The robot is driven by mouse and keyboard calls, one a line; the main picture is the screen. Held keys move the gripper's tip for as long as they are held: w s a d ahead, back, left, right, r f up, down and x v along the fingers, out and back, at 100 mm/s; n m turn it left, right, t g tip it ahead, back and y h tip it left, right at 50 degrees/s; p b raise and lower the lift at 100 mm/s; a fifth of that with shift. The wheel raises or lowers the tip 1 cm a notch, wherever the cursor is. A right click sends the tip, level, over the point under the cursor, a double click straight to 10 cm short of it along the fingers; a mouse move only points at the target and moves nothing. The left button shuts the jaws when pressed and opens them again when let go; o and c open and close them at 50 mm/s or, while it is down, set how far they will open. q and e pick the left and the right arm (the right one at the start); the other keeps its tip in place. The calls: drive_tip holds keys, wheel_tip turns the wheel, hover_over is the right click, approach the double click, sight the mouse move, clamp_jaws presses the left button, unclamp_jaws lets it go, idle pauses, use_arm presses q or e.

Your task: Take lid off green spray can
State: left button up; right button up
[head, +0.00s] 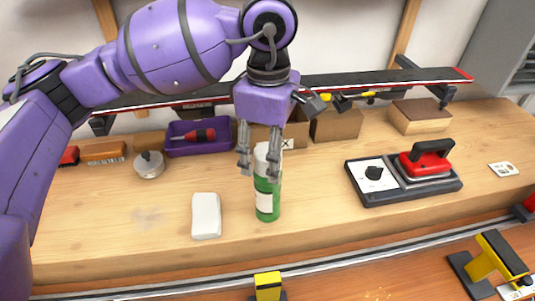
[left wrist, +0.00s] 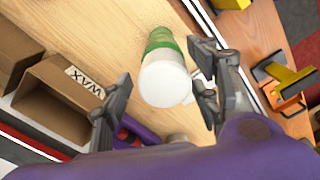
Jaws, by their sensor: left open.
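The green spray can (head: 267,203) stands upright on the wooden bench, with a white label band on its side. Its white lid (head: 262,158) is on top. In the left wrist view the lid (left wrist: 165,83) faces the camera and the green body (left wrist: 160,40) shows beyond it. My left gripper (head: 260,172) is open above the can, with its fingers hanging down on either side of the lid. In the left wrist view the fingers (left wrist: 160,108) are spread with the lid between and just beyond them; I cannot tell whether they touch it. My right gripper is not in view.
A white block (head: 206,216) lies left of the can. A purple tray (head: 225,147) with a red tool, a small round pot (head: 149,165) and cardboard boxes (head: 337,125) stand behind. Bench between can and iron is clear.

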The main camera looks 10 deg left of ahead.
use_arm(q)
drive_tip(key=c, duration=0.7)
drive_tip(key=shift+c, duration=0.2)
